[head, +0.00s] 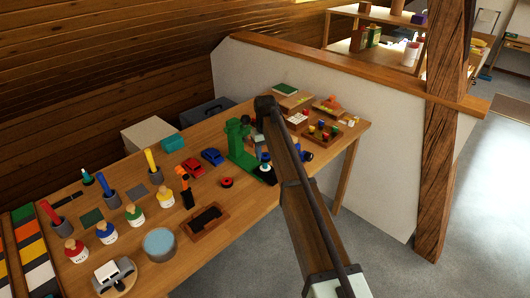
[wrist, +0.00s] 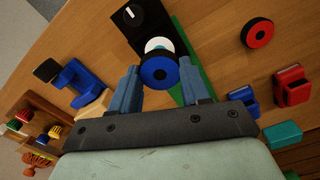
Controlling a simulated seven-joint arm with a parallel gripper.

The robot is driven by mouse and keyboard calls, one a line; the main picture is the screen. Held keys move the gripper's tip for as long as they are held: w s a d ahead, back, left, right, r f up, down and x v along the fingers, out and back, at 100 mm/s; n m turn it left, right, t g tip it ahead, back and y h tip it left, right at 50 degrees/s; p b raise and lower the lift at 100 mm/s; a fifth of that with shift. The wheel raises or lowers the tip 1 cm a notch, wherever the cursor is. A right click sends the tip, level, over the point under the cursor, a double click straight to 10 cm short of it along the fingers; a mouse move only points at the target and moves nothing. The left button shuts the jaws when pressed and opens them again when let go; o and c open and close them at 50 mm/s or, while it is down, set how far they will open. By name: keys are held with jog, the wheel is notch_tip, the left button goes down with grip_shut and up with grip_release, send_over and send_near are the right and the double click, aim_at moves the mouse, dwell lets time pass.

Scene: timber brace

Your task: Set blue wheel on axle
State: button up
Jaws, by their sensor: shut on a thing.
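The blue wheel (wrist: 147,79), a disc with a dark centre, sits between the two blue-grey fingers of my gripper (wrist: 159,70) in the wrist view. My gripper is shut on it. Just beyond the wheel is a white round part (wrist: 158,44), and behind that a black block (wrist: 143,18). In the head view the blue wheel (head: 265,156) shows small above a black base (head: 264,173), beside a green stand (head: 238,150). The axle itself is not clearly visible. I cannot tell whether the wheel touches it.
A red wheel (head: 226,183) lies nearby on the wooden table, with a red car (head: 193,167) and a blue car (head: 212,157) to the left. A tray of coloured pegs (head: 324,131) and a blue device (head: 306,155) stand right. A brown tray (head: 203,225) lies in front.

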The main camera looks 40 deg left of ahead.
jog(key=o, duration=1.1)
jog(key=shift+r, duration=0.15)
jog(key=shift+r, duration=3.7)
